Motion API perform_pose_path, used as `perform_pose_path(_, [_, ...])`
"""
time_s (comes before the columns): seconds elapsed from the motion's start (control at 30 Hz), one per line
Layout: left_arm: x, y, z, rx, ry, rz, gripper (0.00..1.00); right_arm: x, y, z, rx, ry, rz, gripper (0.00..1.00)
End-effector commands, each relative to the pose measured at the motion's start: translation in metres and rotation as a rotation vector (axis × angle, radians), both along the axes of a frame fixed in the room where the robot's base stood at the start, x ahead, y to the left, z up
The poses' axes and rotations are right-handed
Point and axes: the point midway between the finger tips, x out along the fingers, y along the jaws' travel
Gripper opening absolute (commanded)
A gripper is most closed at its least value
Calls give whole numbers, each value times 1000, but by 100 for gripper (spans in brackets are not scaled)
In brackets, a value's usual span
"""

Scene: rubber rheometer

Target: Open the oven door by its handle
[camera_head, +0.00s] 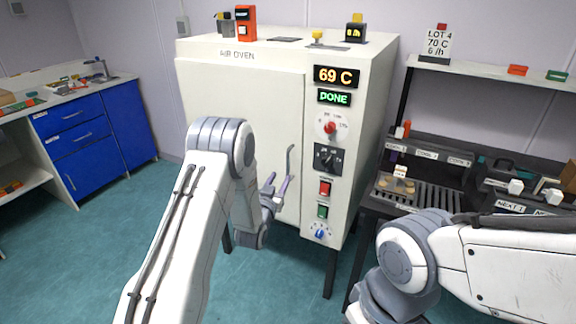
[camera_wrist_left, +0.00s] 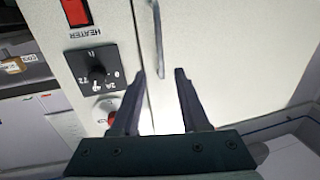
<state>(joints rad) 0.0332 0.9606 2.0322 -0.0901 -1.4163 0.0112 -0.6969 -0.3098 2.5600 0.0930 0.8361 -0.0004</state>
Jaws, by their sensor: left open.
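The white air oven (camera_head: 285,48) stands ahead with its large front door (camera_head: 240,90) looking shut. The door handle (camera_head: 290,160) is a thin grey upright bar near the door's right edge. My left gripper (camera_head: 274,186) is open at the handle's lower part, in front of the door. In the left wrist view, which is upside down, the handle (camera_wrist_left: 158,40) lines up with the gap between the open fingers (camera_wrist_left: 160,72). I cannot tell whether it lies between the tips or touches them. My right arm shows at lower right; its gripper is out of view.
The oven's control panel (camera_head: 327,150), with dials and switches, is just right of the handle. A dark bench with a rack (camera_head: 425,200) stands to the right. Blue drawers (camera_head: 80,140) stand at left, with open floor (camera_head: 110,225) before the oven.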

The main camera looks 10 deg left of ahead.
Motion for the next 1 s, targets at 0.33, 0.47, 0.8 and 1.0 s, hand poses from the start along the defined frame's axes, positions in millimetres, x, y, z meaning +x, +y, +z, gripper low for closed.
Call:
perform_pose_path(0.33, [46, -2, 2, -1, -11, 1, 45, 0, 0, 8, 0, 0, 0, 0])
perform_pose_path(0.47, [68, -3, 2, 0, -9, 1, 45, 0, 0, 10, 0, 0, 0, 0])
perform_pose_path(0.8, [101, -5, 1, 0, -8, 1, 45, 0, 0, 13, 0, 0, 0, 0])
perform_pose_path(1.0, [104, -5, 0, -1, -5, 1, 45, 0, 0, 13, 0, 0, 0, 0])
